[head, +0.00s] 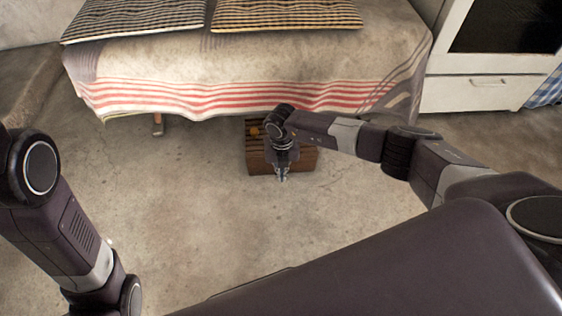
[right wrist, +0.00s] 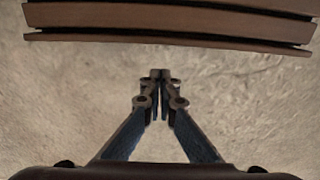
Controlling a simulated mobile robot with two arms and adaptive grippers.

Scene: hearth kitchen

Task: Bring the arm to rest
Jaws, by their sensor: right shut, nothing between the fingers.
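My right gripper (head: 282,176) hangs pointing down in front of a brown slatted wooden crate (head: 298,161) on the floor. In the right wrist view the gripper (right wrist: 160,74) has its fingertips together with nothing between them. The crate's slatted side (right wrist: 170,22) crosses the top of that view, apart from the fingertips. My right arm stretches in from the right in the head view. My left arm shows at the left edge of the head view, but its gripper is out of view.
A table or bed with a red-striped cloth (head: 250,95) and two checked cushions (head: 285,14) stands behind the crate, which sits partly under its edge. A white cabinet (head: 470,95) stands at the back right. An orange round thing (head: 254,131) shows in the crate. The floor (head: 185,210) in front is clear.

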